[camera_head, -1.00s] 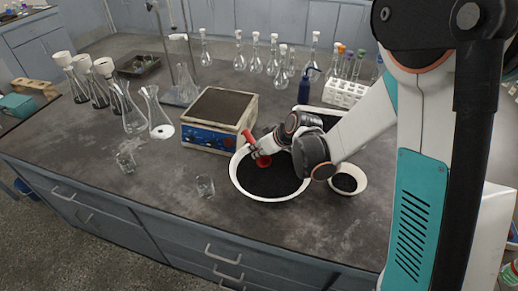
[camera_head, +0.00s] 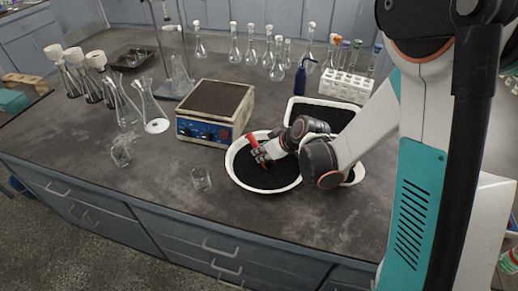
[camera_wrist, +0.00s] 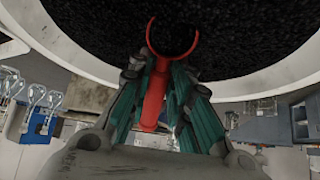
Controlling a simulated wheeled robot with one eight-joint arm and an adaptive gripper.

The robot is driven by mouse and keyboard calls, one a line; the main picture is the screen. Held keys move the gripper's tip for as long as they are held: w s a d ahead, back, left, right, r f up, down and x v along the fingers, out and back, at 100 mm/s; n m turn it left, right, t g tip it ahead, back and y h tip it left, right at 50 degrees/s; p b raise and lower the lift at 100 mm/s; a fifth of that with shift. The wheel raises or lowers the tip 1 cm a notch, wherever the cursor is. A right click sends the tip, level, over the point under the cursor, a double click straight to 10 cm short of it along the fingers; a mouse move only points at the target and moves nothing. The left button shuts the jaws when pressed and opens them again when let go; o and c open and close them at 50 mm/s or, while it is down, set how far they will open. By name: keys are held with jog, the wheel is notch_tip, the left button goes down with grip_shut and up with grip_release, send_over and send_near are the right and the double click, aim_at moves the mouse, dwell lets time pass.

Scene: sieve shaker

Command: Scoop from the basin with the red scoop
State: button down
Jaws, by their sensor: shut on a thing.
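The basin (camera_head: 232,178) is a wide white round bowl on the bench in front of the hotplate-like box, holding dark granular material (camera_head: 262,181). My gripper (camera_head: 260,153) is over the basin, shut on the red scoop (camera_head: 252,140). In the head view the scoop's handle tilts up to the left, and its cup is mostly hidden. In the wrist view the teal fingers (camera_wrist: 160,95) hold the red scoop (camera_wrist: 151,110) at its handle. Its round cup shows dark grains within its rim, against the dark material. I cannot tell how deep the cup sits.
The box with a blue panel (camera_head: 204,131) stands behind the basin. A white tray of dark material (camera_head: 292,107) lies behind my arm. A small white bowl (camera_head: 357,175) is mostly hidden by my arm. A glass beaker (camera_head: 201,179) stands left of the basin. Several flasks stand farther back.

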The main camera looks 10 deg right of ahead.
jog(key=shift+s+d, duration=0.6)
jog(key=shift+s, duration=0.1)
jog(key=shift+a+g+p, duration=0.1)
jog(key=shift+g+p, duration=0.2)
jog(key=shift+p, duration=0.15)
jog(key=shift+f+g+h+p, duration=0.35)
jog(key=shift+g+h+p, duration=0.1)
jog(key=shift+g+h, duration=0.6)
jog(key=shift+w+r+g+h+p, duration=0.2)
jog(key=shift+r+g+h+p, duration=0.25)
jog(key=shift+p, duration=0.15)
jog(key=shift+a+t+y, duration=0.1)
jog(key=shift+t+y, duration=0.2)
jog(key=shift+w+a+r+t+b, duration=0.15)
jog(key=shift+r+t+b, duration=0.15)
jog(key=shift+r, duration=0.25)
jog(key=shift+w+a+r, duration=0.15)
jog(key=shift+r, duration=0.15)
jog(key=shift+w+a+r+g+h+p, duration=0.15)
jog(key=shift+w+r+g+h+p, duration=0.15)
jog(key=shift+g+p, duration=0.25)
jog(key=shift+w+a+r+g+h+p, duration=0.1)
jog(key=shift+a+r+g+h+p, duration=0.1)
jog(key=shift+r+g+p, duration=0.25)
jog(key=shift+w+r+g+h+p, duration=0.15)
jog(key=shift+g+h+p, duration=0.15)
jog(key=shift+g+h, duration=0.35)
